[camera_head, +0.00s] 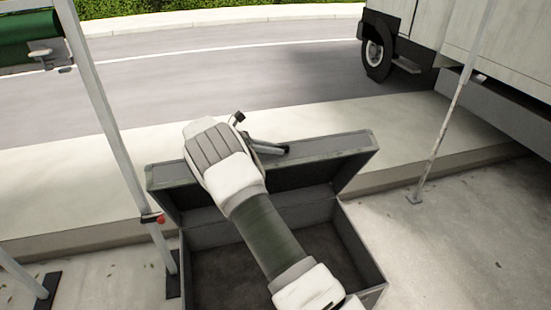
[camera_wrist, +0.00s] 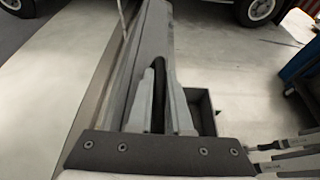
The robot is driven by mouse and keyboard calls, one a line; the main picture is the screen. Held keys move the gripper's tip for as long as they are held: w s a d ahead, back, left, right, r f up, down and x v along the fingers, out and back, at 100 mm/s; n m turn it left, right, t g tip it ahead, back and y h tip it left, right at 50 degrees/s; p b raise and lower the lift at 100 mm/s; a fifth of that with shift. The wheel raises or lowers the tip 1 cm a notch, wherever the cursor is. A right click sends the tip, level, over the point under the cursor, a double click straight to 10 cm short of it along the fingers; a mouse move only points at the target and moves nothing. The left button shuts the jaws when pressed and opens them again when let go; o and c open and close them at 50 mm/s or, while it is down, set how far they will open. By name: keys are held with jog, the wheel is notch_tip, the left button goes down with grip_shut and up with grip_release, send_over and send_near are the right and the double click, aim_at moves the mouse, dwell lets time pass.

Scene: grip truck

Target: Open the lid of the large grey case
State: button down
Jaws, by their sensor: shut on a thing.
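The large grey case (camera_head: 366,249) stands on the pavement in the head view, with its dark interior showing. Its lid (camera_head: 325,147) is raised, standing up and leaning back at the far side. My gripper (camera_head: 270,149) is at the lid's upper edge, and my arm crosses in front of the case and hides part of the lid and interior. In the wrist view my gripper (camera_wrist: 157,68) has its fingers on either side of the lid's edge (camera_wrist: 154,32), shut on it. Part of the case body (camera_wrist: 206,112) shows to the right.
A kerb and road lie behind the case. A white truck (camera_head: 490,45) stands at the back right. Pale upright poles stand left (camera_head: 112,130) and right (camera_head: 444,122) of the case. A blue object (camera_wrist: 300,65) is at the right in the wrist view.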

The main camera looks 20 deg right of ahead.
jog(key=shift+w+r, duration=0.25)
jog(key=shift+w, duration=0.7)
jog(key=shift+w+r, duration=0.25)
jog(key=shift+w, duration=0.65)
jog(key=c, duration=0.8)
grip_release()
jog(key=shift+c, duration=0.2)
